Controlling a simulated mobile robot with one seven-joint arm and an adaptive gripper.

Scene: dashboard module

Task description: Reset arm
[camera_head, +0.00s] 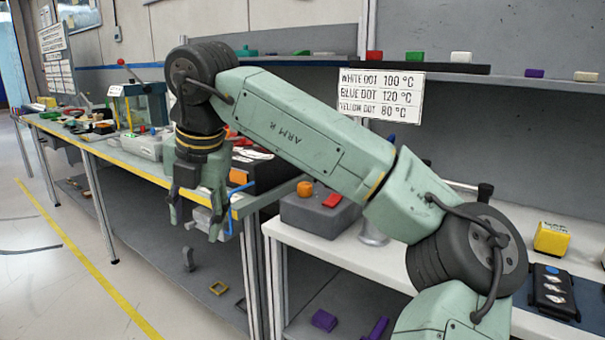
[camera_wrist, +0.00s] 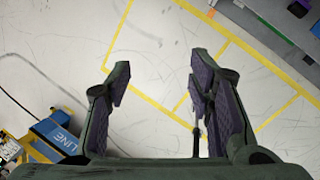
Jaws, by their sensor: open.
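My arm (camera_head: 300,130) reaches from the lower right up and across to the left in the head view, with its wrist bent downward. My gripper (camera_head: 196,232) hangs pointing down in front of the workbench edge. It is open and holds nothing. In the wrist view my gripper (camera_wrist: 160,85) shows its two fingers apart, with only the floor (camera_wrist: 150,45) between and beyond them.
A long workbench (camera_head: 140,164) with several items runs along the left. A white table (camera_head: 390,252) with a grey box (camera_head: 318,212) stands at centre. A sign (camera_head: 381,95) hangs behind my arm. Open floor with yellow lines (camera_head: 85,260) lies at left.

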